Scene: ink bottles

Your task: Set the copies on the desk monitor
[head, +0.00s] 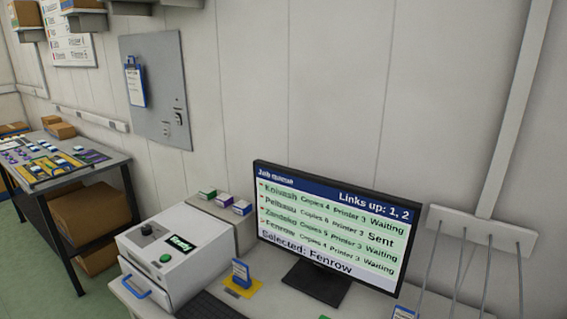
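The desk monitor (335,228) stands on the white desk (365,303) and shows a page headed "Job queue", with "Links up: 1, 2" at top right. It lists several job rows, each with copies, a printer and a status. The second row reads "Sent"; the others read "Waiting". The bottom line reads "Selected: Fenrow", and the Fenrow row seems to show "Copies 4" and "Printer 3", in small print. A dark keyboard (210,306) is partly in view at the bottom edge. Neither of my grippers is in view.
Left of the monitor is a white machine (172,258) with a black knob, a green button, a "Ready" display and a blue handle. Small boxes (224,201) sit behind it. A blue-and-white item (241,272) stands on a yellow base. Cables hang at right (459,270).

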